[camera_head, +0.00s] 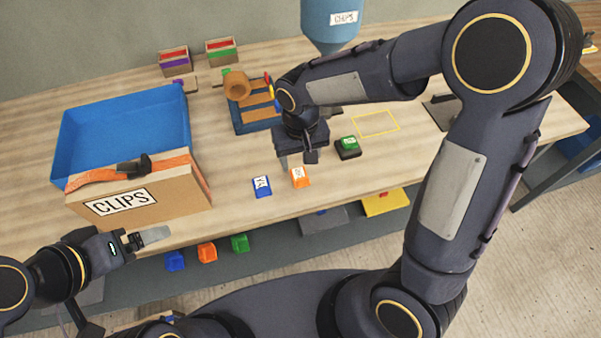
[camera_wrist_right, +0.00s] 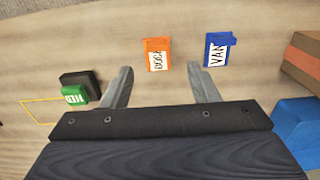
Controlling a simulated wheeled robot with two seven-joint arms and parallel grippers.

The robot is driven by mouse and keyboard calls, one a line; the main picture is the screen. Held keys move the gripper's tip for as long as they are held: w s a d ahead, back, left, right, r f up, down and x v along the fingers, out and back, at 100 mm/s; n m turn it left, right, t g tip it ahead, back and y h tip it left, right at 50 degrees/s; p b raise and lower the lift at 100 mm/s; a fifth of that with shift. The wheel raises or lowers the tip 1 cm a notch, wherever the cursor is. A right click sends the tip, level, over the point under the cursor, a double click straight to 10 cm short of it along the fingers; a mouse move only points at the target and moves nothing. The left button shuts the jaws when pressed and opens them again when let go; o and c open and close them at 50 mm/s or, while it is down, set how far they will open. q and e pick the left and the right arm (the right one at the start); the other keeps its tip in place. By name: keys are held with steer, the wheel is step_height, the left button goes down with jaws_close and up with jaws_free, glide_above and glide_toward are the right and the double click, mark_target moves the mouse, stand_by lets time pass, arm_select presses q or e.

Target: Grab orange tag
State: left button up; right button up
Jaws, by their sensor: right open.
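The orange tag (camera_head: 299,177), with a white label, lies on the wooden table near its front edge. It also shows in the right wrist view (camera_wrist_right: 157,53), just beyond the fingertips and roughly centred between them. My right gripper (camera_head: 297,160) is above the table just behind the tag, pointing down. In the right wrist view (camera_wrist_right: 160,74) its two fingers are spread with nothing between them. A blue tag (camera_head: 262,187) lies to the left of the orange one. My left gripper (camera_head: 146,237) is low at the left, in front of the cardboard box; its finger gap is unclear.
A green tag on a black block (camera_head: 348,150) is to the right. The cardboard CLIPS box (camera_head: 170,190) and blue tray (camera_head: 75,140) stand at the left. A blue rack (camera_head: 250,123) is behind my right gripper. A yellow outlined square (camera_head: 376,123) is empty.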

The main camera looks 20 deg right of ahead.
mark_target(302, 175)
steer(key=f, duration=0.4)
steer(key=f+p, duration=0.1)
steer(key=f, duration=0.3)
steer(key=shift+w+d, duration=0.1)
steer(key=shift+d, duration=0.1)
steer(key=c, duration=1)
steer(key=shift+r, duration=0.2)
steer(key=shift+c, duration=0.2)
